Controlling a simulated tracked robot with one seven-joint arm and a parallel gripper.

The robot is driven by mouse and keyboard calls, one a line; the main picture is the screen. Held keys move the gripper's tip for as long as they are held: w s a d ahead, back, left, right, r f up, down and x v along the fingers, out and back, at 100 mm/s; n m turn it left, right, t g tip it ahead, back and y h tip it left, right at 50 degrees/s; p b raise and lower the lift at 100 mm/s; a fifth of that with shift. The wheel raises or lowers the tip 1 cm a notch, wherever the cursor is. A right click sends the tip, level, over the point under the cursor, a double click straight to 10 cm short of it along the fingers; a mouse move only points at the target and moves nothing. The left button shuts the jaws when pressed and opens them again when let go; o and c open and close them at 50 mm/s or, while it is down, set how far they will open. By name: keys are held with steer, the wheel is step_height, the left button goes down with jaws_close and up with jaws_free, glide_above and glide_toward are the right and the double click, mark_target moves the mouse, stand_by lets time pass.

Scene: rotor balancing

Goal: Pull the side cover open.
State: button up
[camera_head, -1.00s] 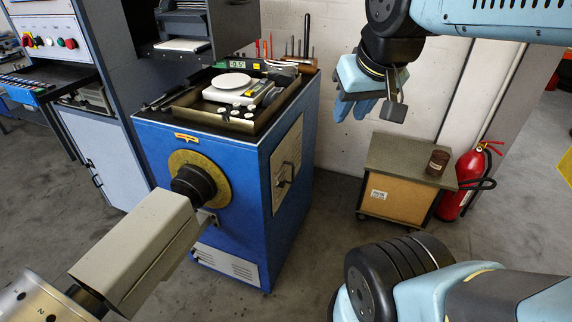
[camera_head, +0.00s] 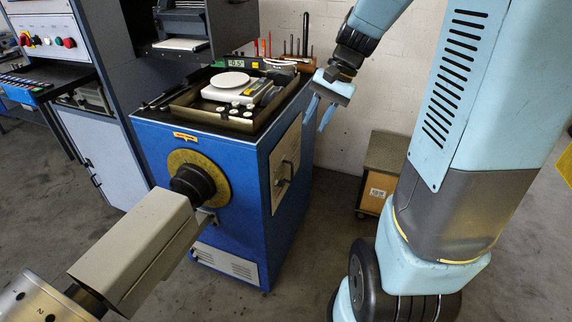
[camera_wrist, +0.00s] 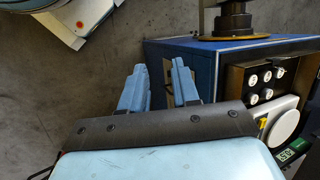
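The side cover (camera_head: 284,166) is a beige panel with a dark handle (camera_head: 284,177) on the right side of the blue cabinet (camera_head: 210,160). It looks shut, flush with the cabinet side. My gripper (camera_head: 319,116) is open and empty, with two blue fingers pointing down. It hangs to the right of the cabinet, above the handle's height and apart from it. In the wrist view the open fingers (camera_wrist: 158,72) show beside the cabinet's blue side (camera_wrist: 210,75).
A tray (camera_head: 184,115) with a white round scale (camera_head: 230,80) and small parts sits on the cabinet top. A low wooden cart (camera_head: 376,188) is behind on the right, partly hidden by my arm. Floor right of the cabinet is clear.

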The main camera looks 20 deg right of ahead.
steer(key=w+d+f+m+t+y, duration=0.1)
steer(key=w+d+f+m+y, duration=0.3)
steer(key=f, duration=0.4)
steer(key=w+d+f+m+t+y, duration=0.1)
steer(key=w+d+f+m+y, duration=0.2)
steer(key=w+f, duration=0.45)
steer(key=w+d+f+m+t+y, duration=0.1)
steer(key=w+d+f+m+y, duration=0.25)
steer(key=f, duration=0.65)
steer(key=m+t, duration=0.5)
steer(key=m, duration=0.2)
glide_toward(292, 179)
steer(key=d+r, duration=0.3)
steer(key=d, duration=0.1)
steer(key=shift+n+y, duration=0.25)
steer(key=shift+y, duration=0.2)
steer(key=x, duration=1.4)
steer(key=shift+s+a, duration=0.1)
steer(key=shift+s, duration=0.25)
steer(key=shift+c, duration=0.4)
steer(key=shift+r, duration=0.1)
jaws_close()
